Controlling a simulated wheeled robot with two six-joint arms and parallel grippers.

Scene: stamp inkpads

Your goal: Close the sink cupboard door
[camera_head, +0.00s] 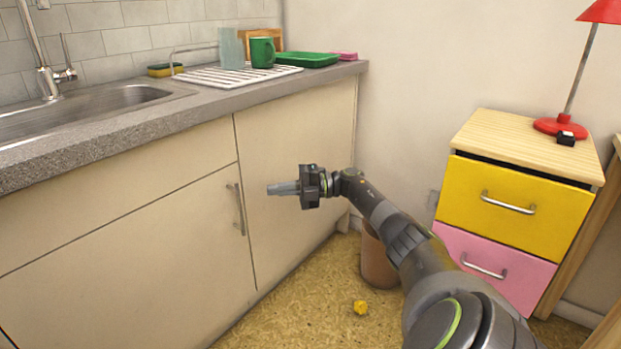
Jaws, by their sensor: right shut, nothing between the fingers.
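The sink cupboard door (130,255) is a cream panel under the sink counter, at the left. It looks flush with the panel beside it, with only a thin dark seam along its right edge; a very small gap cannot be ruled out. Its upright metal handle (238,208) is near that right edge. My right gripper (270,189) is shut and empty, pointing left in front of the cream panel (300,235) to the right of the handle. It appears apart from the handle. My left gripper is out of view.
The grey counter (120,145) overhangs the cupboard and holds a drying rack (225,77) with a green mug (262,52). A brown bin (377,262) stands behind my right arm. A drawer unit with a yellow drawer (500,220) is at right. A small yellow object (360,307) lies on the floor.

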